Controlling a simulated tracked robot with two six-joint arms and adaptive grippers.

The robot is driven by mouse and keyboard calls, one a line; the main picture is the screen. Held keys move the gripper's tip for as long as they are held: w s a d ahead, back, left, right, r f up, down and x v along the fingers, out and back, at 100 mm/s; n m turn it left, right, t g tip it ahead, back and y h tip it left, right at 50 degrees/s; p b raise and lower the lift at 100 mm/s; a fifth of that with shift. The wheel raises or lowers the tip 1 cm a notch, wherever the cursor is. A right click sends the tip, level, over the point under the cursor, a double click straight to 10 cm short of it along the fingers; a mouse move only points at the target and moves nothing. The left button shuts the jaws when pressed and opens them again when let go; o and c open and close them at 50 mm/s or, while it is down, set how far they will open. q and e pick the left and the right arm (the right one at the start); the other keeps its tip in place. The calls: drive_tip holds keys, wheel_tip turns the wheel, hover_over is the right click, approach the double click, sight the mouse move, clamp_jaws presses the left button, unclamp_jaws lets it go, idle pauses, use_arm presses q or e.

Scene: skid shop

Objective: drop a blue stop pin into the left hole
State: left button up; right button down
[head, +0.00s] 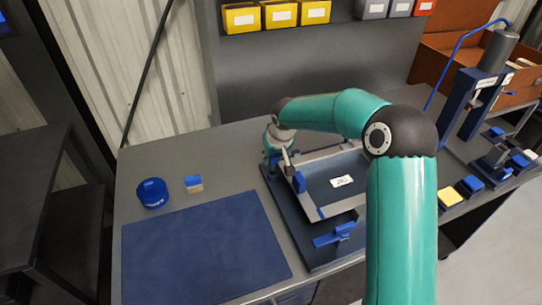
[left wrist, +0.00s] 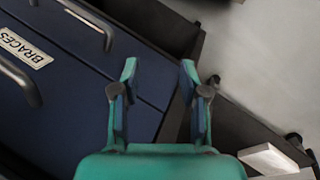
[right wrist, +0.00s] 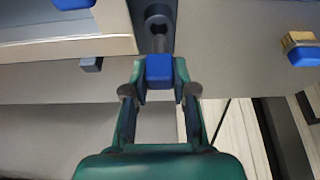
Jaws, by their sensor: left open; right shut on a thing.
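My right gripper (right wrist: 159,82) is shut on a blue stop pin (right wrist: 159,69), its blue block-shaped head between the fingertips. A grey shank points away from the head toward a round dark socket (right wrist: 158,20) beside the pale frame corner. I cannot tell whether the shank's tip is inside the socket. In the head view my right gripper (head: 272,153) is at the far left corner of the dark fixture plate (head: 283,205), partly hidden by its arm. My left gripper (left wrist: 159,76) is open and empty, above a dark blue drawer front; it is outside the head view.
The tray frame (head: 330,208) with a white label lies on the fixture. A blue clamp (head: 336,235) stands at its near side. A blue mat (head: 200,250), round blue container (head: 152,192) and blue-and-wood block (head: 194,184) lie left. A press (head: 482,80) stands right.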

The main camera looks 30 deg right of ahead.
drive_tip(key=shift+s+b, duration=0.15)
drive_tip(key=shift+b, duration=0.15)
idle(0.6)
drive_tip(key=shift+f+b, duration=0.2)
drive_tip(key=shift+b, duration=0.15)
idle(0.8)
drive_tip(key=shift+f+b, duration=1.35)
drive_tip(key=shift+b, duration=0.2)
idle(1.2)
drive_tip(key=c, duration=0.9)
unclamp_jaws()
drive_tip(key=shift+o, duration=0.2)
drive_tip(key=o, duration=0.4)
drive_tip(key=shift+r, duration=0.1)
